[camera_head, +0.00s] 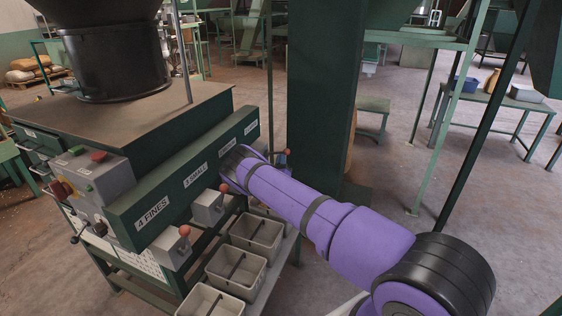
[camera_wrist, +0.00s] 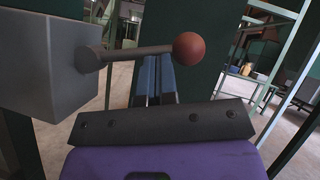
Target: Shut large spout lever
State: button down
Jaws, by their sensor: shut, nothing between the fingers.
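In the wrist view a grey spout box (camera_wrist: 48,62) stands at the left. Its lever (camera_wrist: 140,50) sticks out sideways to the right and ends in a red-orange ball (camera_wrist: 188,48). My gripper (camera_wrist: 155,78) is shut and empty. Its blue fingers lie close by the lever rod, between box and ball; I cannot tell whether they touch. In the head view an orange ball (camera_head: 288,152) shows at the far end of the spout row, just past my purple arm. My arm hides that spout's box and most of my gripper there.
The green spout beam (camera_head: 185,170) carries labels; "4 FINES" and "3 SMALL" are readable. Two nearer spout levers have orange balls (camera_head: 224,187) (camera_head: 184,231). Grey bins (camera_head: 236,268) stand below. A dark green column (camera_head: 322,90) rises behind my arm. Floor at the right is open.

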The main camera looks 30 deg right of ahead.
jog(key=shift+r, duration=0.15)
notch_tip(320, 180, up, 6)
jog(key=w+a+n+t+y, duration=0.1)
jog(key=w+n+y, duration=0.1)
jog(key=n+y, duration=0.3)
jog(key=shift+w+a+n+y, duration=0.2)
jog(key=shift+a+n+y, duration=0.2)
jog(key=shift+n, duration=1.7)
jog(key=shift+w, duration=0.1)
